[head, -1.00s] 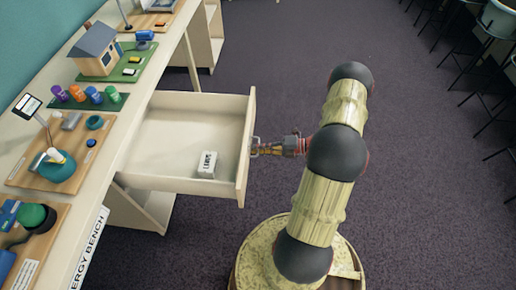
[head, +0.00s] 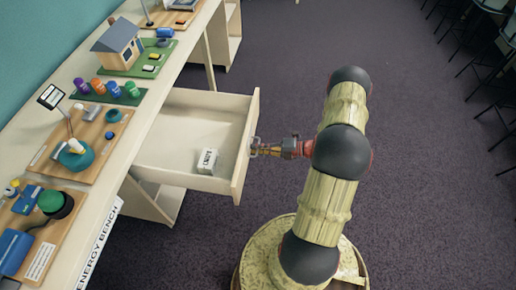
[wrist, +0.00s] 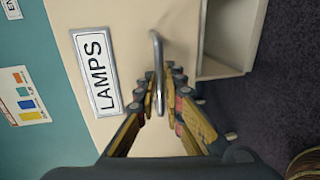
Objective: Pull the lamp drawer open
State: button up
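The lamp drawer (head: 245,150) is pulled out from the bench's side in the head view, with its inside in sight. A small white box with dark lettering (head: 207,160) lies inside it near the front. In the wrist view the drawer front (wrist: 125,25) carries a plate reading LAMPS (wrist: 95,72) and a grey bar handle (wrist: 157,50). My gripper (wrist: 162,85) has its fingers on both sides of the handle and looks shut on it. In the head view my gripper (head: 258,149) is at the drawer front's outer face.
The bench top (head: 150,115) holds a model house (head: 118,45), several coloured cylinders on a green board, and wooden boards with gadgets. Dark stools (head: 495,50) stand at the far right. The carpet (head: 430,190) right of my arm is clear.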

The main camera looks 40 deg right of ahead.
dwell(0.3)
jog(key=v, duration=1.2)
dwell(0.3)
